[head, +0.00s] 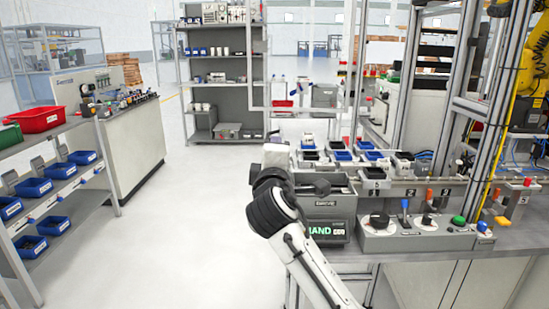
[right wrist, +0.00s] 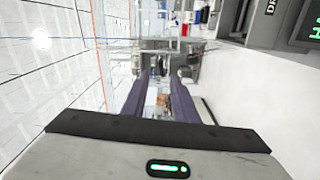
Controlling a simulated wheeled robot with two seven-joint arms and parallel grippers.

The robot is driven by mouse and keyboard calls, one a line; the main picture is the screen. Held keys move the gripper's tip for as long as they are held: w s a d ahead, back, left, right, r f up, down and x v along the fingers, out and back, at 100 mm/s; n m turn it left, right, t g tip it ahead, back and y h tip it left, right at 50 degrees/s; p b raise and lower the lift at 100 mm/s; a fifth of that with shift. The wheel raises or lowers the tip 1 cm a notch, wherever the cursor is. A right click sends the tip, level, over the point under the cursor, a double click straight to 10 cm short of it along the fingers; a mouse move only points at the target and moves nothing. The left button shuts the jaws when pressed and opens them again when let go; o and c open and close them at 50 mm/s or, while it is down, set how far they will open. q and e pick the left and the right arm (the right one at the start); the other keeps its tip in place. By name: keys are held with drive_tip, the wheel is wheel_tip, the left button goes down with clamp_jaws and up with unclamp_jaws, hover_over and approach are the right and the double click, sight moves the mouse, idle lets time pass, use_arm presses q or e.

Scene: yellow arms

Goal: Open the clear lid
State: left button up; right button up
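I cannot pick out a clear lid with certainty in either view. A grey control box (head: 418,236) with a black knob, a blue-topped lever and green and blue buttons sits on the bench at right. My right arm rises from the bottom of the head view, and its white wrist end (head: 276,156) is left of the bench, its fingers not distinguishable there. In the right wrist view my right gripper (right wrist: 158,96) shows two purple-grey fingers apart with nothing held between them. My left gripper is in neither view.
Small blue and black bins (head: 340,155) lie behind. A metal frame and yellow robot arm (head: 535,65) stand at right. A shelf with blue bins (head: 34,187) is at left. The middle floor is clear.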

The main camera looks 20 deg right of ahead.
drive_tip(key=shift+p+v, duration=0.65)
drive_tip(key=shift+v, duration=1.7)
drive_tip(key=shift+p, duration=0.3)
drive_tip(key=shift+f, duration=0.1)
